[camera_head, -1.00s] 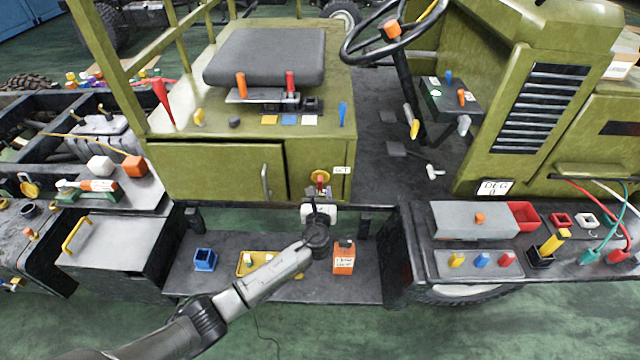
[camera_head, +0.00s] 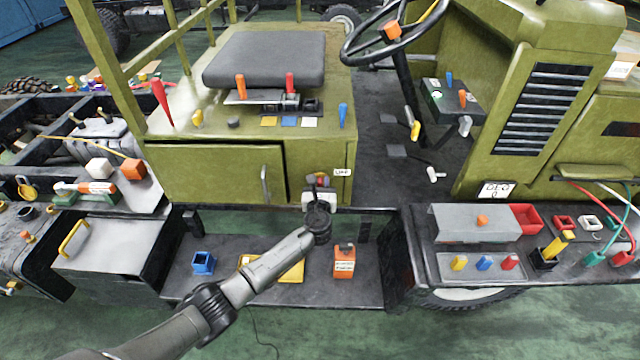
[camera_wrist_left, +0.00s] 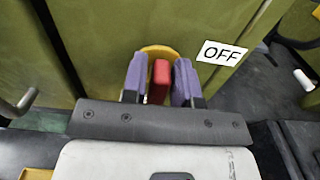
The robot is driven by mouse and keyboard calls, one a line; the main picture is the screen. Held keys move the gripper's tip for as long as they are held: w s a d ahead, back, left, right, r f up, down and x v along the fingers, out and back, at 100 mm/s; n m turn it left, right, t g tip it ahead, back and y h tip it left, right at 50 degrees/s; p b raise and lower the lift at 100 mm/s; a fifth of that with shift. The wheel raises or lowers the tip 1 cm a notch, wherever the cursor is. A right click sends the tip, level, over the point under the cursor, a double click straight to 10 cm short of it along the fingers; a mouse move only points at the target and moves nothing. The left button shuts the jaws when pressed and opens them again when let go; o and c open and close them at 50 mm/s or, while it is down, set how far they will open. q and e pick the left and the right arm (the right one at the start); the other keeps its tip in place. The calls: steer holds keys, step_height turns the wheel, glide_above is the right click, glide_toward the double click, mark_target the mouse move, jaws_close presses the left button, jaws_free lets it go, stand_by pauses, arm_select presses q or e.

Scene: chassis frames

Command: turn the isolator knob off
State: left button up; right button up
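The isolator knob (camera_head: 321,180) is a red bar handle on a yellow round plate, on the green panel under the seat; my gripper partly hides it in the head view. In the left wrist view the red handle (camera_wrist_left: 159,82) stands upright between the two purple finger pads of my left gripper (camera_wrist_left: 160,84). The pads flank it closely, with thin gaps, so the gripper looks open around it. The left gripper (camera_head: 319,186) also shows in the head view. A white OFF label (camera_wrist_left: 222,53) is right of the knob. My right gripper is not seen.
A green cabinet door with a handle (camera_head: 265,184) is left of the knob. Below is a dark shelf with a blue holder (camera_head: 203,263), a yellow tray (camera_head: 292,272) and an orange block (camera_head: 344,262). A grey box (camera_head: 475,222) stands to the right.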

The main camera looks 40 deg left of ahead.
arm_select(q)
jaws_close()
steer(key=n, duration=0.1)
steer(key=n+b, duration=0.1)
steer(key=n, duration=0.2)
steer(key=shift+s+a+f, duration=0.2)
steer(key=shift+a, duration=0.05)
steer(key=n+b, duration=0.2)
steer(key=n, duration=0.2)
steer(key=f+n+b, duration=0.1)
steer(key=n+b, duration=0.2)
steer(key=n, duration=0.2)
steer(key=a+n+b, duration=0.1)
steer(key=n+b, duration=0.1)
steer(key=n, duration=0.2)
steer(key=shift+s+f+n+b, duration=0.3)
steer(key=shift+s+n+b, duration=0.05)
steer(key=shift+n, duration=0.05)
stand_by(0.3)
